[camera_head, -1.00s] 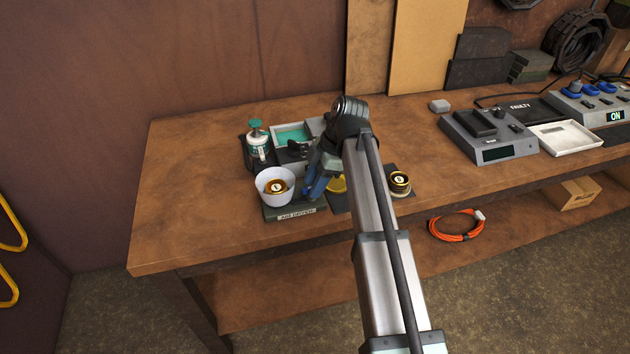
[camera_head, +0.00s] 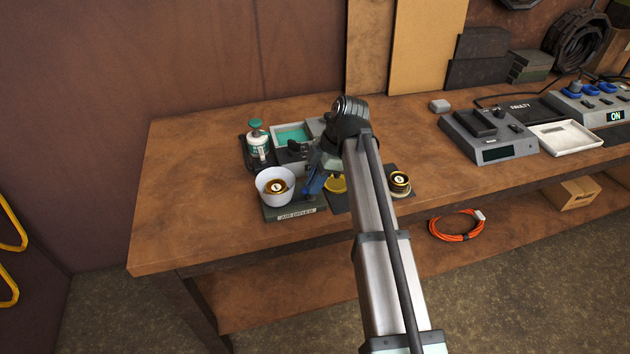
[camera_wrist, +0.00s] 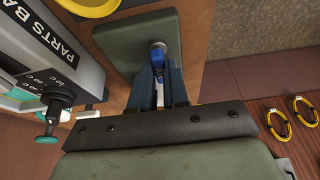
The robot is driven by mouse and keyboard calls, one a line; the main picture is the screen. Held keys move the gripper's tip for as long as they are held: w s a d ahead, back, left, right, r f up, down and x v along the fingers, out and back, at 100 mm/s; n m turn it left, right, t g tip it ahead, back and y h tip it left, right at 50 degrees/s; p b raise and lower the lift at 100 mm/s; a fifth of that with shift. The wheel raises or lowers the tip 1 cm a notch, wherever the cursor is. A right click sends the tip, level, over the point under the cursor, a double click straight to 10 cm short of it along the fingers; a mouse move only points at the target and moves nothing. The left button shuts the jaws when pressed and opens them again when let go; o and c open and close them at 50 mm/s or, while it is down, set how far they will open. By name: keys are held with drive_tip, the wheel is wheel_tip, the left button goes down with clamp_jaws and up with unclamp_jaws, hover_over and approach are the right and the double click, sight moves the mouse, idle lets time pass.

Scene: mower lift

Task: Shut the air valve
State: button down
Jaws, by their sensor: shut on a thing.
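The air dryer's base (camera_head: 290,214), a dark green-grey block with an "AIR DRYER" label, sits near the front edge of the bench. A white bowl (camera_head: 264,190) holding a gold part (camera_head: 277,186) stands on its left. My gripper (camera_head: 314,184) is low at the block's right end, partly behind my own arm. In the wrist view, my gripper (camera_wrist: 158,72) is shut on a small blue handle, taken to be the air valve (camera_wrist: 158,88), with a grey round fitting just beyond the fingertips. The handle's exact angle is mostly hidden by the fingers.
A yellow dish (camera_head: 336,184) and a gold-topped cup (camera_head: 400,183) are to the right. In the wrist view, a "PARTS BA..." box (camera_wrist: 50,45) is close at left. The bench's left end is clear.

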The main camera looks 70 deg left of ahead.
drive_tip(key=shift+d, duration=0.1)
drive_tip(key=m, duration=0.1)
drive_tip(key=m+y, duration=0.1)
drive_tip(key=m, duration=0.2)
drive_tip(key=shift+d+m+y, duration=0.25)
drive_tip(key=shift+m+y, duration=0.15)
drive_tip(key=m, duration=0.2)
drive_tip(key=m+t+y, duration=0.1)
drive_tip(key=m, duration=0.1)
drive_tip(key=shift+s+d+m, duration=0.1)
drive_tip(key=shift+s+m, duration=0.1)
drive_tip(key=shift+m, duration=0.1)
drive_tip(key=m+t+y, duration=0.1)
drive_tip(key=m, duration=0.3)
drive_tip(key=shift+s+t, duration=0.15)
drive_tip(key=shift+t, duration=0.25)
drive_tip(key=shift+s+m+t+y, duration=0.15)
drive_tip(key=shift+m+t, duration=0.25)
drive_tip(key=shift+m, duration=0.65)
drive_tip(key=shift+w+m+t+y, duration=0.1)
drive_tip(key=shift+m+t+y, duration=0.25)
drive_tip(key=shift+m, duration=0.7)
drive_tip(key=c, duration=1.1)
unclamp_jaws()
